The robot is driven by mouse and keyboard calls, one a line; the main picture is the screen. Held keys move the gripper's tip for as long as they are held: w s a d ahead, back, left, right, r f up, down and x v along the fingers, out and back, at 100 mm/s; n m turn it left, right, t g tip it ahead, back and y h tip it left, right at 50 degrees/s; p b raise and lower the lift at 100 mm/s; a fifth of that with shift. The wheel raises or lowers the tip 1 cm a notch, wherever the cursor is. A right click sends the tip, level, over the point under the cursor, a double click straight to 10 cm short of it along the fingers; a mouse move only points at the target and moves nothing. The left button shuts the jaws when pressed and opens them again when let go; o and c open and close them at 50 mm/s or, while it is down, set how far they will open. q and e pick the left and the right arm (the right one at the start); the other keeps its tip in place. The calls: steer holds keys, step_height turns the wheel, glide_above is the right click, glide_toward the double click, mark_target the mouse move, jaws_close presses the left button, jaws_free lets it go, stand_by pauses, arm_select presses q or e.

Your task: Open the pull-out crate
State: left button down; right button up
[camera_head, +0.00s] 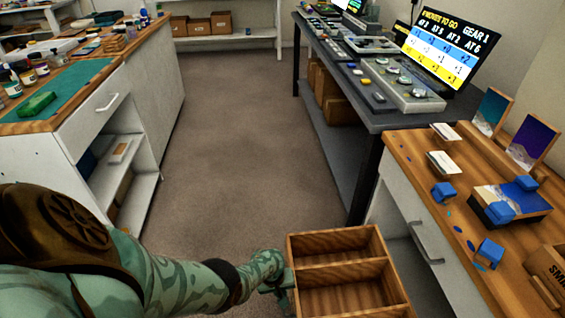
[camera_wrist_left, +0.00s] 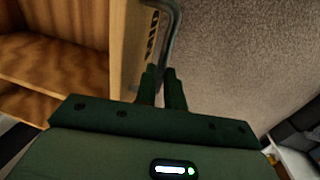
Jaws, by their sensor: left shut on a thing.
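The pull-out crate (camera_head: 342,266) is a wooden box, open on top, with a divider across it. It stands out in the aisle at the bottom of the head view, left of the white drawer cabinet. Its wooden wall with dark lettering shows in the left wrist view (camera_wrist_left: 125,50). A grey metal handle (camera_wrist_left: 175,30) runs along that wall. My left gripper (camera_head: 279,283) is at the crate's left side. In the left wrist view its two fingers (camera_wrist_left: 162,88) are closed around the handle. My right gripper is not in view.
A white workbench (camera_head: 95,125) is at left. The grey floor (camera_head: 225,130) between is clear.

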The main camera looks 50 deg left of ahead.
arm_select(q)
steer(key=shift+s, duration=0.15)
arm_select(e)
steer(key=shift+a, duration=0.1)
arm_select(q)
steer(key=c, duration=1.5)
jaws_free()
